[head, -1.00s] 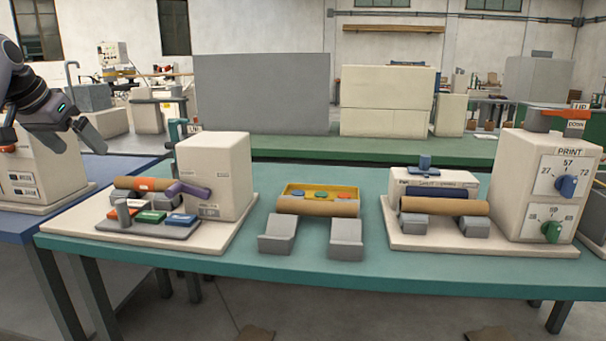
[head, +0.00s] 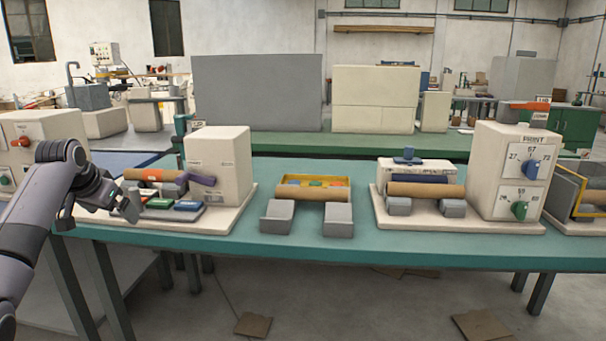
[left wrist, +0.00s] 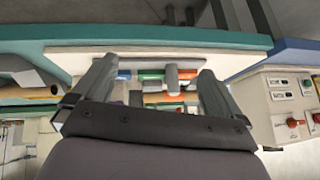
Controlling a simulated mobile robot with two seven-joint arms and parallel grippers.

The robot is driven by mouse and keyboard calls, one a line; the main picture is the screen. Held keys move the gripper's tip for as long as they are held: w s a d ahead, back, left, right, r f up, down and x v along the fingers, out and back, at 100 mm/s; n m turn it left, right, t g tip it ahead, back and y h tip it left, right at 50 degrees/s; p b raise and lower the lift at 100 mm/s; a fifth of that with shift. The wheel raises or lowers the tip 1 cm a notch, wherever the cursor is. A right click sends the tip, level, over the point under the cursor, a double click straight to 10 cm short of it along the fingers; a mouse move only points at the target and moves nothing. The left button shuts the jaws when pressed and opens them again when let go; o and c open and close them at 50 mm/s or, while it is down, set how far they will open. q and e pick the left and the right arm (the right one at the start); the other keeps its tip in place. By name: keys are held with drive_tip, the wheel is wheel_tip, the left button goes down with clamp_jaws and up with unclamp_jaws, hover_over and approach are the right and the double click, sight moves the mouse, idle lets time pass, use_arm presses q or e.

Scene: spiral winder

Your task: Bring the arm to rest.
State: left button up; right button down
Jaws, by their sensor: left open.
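My left arm comes in from the left edge of the head view. Its gripper (head: 126,203) is open, with nothing between the fingers, and hangs at the left end of the cream winder machine (head: 219,166), hiding part of its button panel. In the left wrist view the two fingers of the gripper (left wrist: 155,82) stand wide apart. Between them show the panel's coloured buttons and a grey peg (left wrist: 172,76). I cannot tell whether the fingers touch the panel. My right gripper is in neither view.
The teal table (head: 350,247) also bears a yellow tray (head: 338,182) with a brown tube, two grey cradles in front, and a print machine (head: 515,172) at right.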

use_arm(q)
drive_tip(key=s+d+f+m, duration=0.1)
drive_tip(key=s+d+f, duration=0.15)
drive_tip(key=f, duration=0.45)
drive_tip(key=s+d+f+t, duration=0.1)
drive_tip(key=d+f, duration=0.2)
drive_tip(key=f, duration=0.4)
drive_tip(key=s+d+f+m, duration=0.1)
drive_tip(key=d+f, duration=0.2)
drive_tip(key=f, duration=0.4)
drive_tip(key=s+d+f+t+h, duration=0.1)
drive_tip(key=s+d+f, duration=0.4)
drive_tip(key=s+f, duration=0.15)
drive_tip(key=s+d+f+h, duration=0.1)
drive_tip(key=s+d+f, duration=0.45)
drive_tip(key=s, duration=0.25)
drive_tip(key=s+d+n+t+h, duration=0.1)
drive_tip(key=s+d, duration=0.2)
drive_tip(key=s, duration=0.6)
drive_tip(key=s+d+h, duration=0.1)
drive_tip(key=s+d, duration=0.2)
drive_tip(key=s, duration=0.6)
wheel_tip(320, 180, up, 11)
drive_tip(key=s+p, duration=0.1)
drive_tip(key=p, duration=1.3)
drive_tip(key=shift+s+a+r, duration=0.2)
drive_tip(key=shift+s+a, duration=0.15)
